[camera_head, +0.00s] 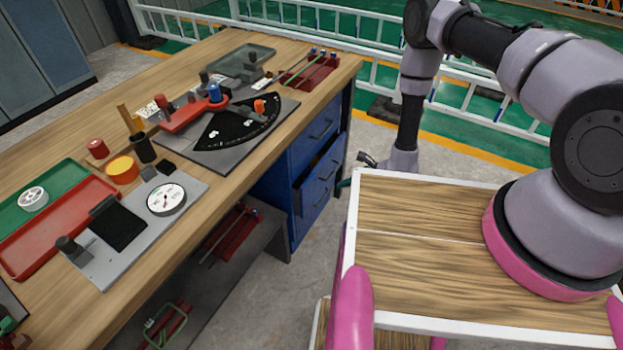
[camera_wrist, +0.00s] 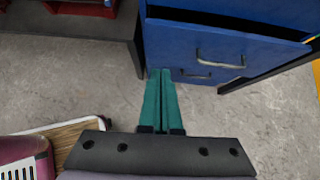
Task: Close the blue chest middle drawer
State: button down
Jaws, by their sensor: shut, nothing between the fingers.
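The blue chest (camera_head: 272,186) stands under the right end of the workbench. Its middle drawer (camera_head: 318,186) sticks out a little, with a dark gap above its front. In the wrist view the middle drawer front (camera_wrist: 180,45) with its metal handle fills the top, and a dark opening shows behind its upper edge. My gripper (camera_wrist: 160,72) is shut and empty, its teal fingers pointing at the lower left part of the chest's front. I cannot tell whether the tips touch it.
The wooden workbench (camera_head: 222,55) carries trays, gauges and tools. A lower grey shelf (camera_head: 180,285) holds red racks left of the chest. My wood-topped base fills the right foreground. Bare concrete floor lies in front of the chest, and white railings (camera_head: 480,95) stand behind.

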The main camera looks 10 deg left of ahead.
send_near(309, 184)
jog(key=shift+t, duration=0.3)
jog(key=x, duration=0.5)
jog(key=shift+s+d+f, duration=0.15)
jog(key=shift+s+f, duration=0.05)
jog(key=shift+f, duration=0.3)
jog(key=shift+w+a, duration=0.15)
jog(key=shift+a, duration=0.3)
jog(key=a, duration=0.2)
jog(key=w+a, duration=0.1)
jog(key=a, duration=0.1)
jog(key=shift+w+a, duration=0.15)
jog(key=shift+w, duration=0.1)
jog(key=shift+w+a+r, duration=0.1)
jog(key=shift+w+a, duration=0.05)
jog(key=shift+a, duration=0.1)
jog(key=shift+d, duration=0.1)
